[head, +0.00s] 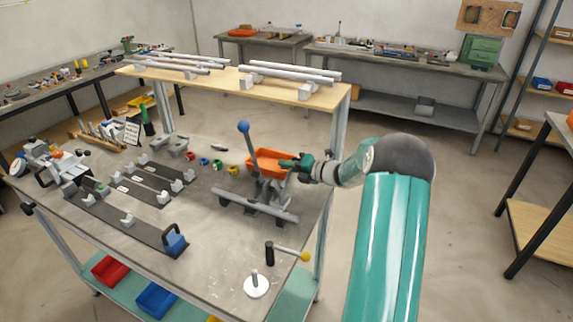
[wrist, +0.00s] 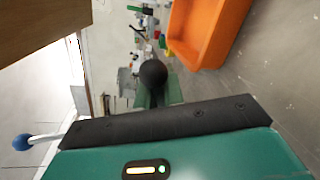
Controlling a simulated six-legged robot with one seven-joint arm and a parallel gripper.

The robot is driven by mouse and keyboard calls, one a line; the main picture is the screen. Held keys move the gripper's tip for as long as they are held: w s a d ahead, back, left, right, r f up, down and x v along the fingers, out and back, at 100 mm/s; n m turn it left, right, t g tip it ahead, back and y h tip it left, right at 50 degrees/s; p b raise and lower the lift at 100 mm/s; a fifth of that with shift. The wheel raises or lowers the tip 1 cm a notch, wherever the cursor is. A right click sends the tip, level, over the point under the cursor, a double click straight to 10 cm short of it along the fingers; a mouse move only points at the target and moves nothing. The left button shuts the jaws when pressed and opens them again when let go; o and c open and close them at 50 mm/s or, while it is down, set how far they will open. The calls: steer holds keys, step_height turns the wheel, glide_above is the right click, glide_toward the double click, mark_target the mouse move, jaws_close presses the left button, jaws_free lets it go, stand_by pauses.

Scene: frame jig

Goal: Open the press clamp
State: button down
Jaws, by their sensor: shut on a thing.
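The press clamp (head: 268,188) is a grey mechanism at the right part of the bench, behind a grey bar. A tall grey lever with a blue ball (head: 243,127) rises from it, leaning left; the blue ball also shows at the left edge of the wrist view (wrist: 22,142). My gripper (head: 287,163) reaches in from the right, above the clamp's right side and in front of the orange bin. In the wrist view a black ball knob (wrist: 153,73) stands at my green fingers, which are shut on it. Its stem is mostly hidden.
The orange bin (head: 265,160) is close behind my gripper. A wooden shelf (head: 200,80) with grey bars runs along the bench's back. A black handle with a yellow knob (head: 304,257) and a white disc (head: 257,286) stand at the front right. The floor to the right is open.

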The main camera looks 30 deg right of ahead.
steer(key=shift+d+f+m, duration=0.1)
steer(key=shift+f+m, duration=0.15)
steer(key=shift+m, duration=0.05)
steer(key=c, duration=1.5)
jaws_free()
steer(key=shift+r, duration=0.1)
steer(key=v, duration=1.3)
steer(key=shift+s+d, duration=0.2)
steer(key=shift+s, duration=0.15)
steer(key=shift+r, duration=0.1)
steer(key=shift+c, duration=0.2)
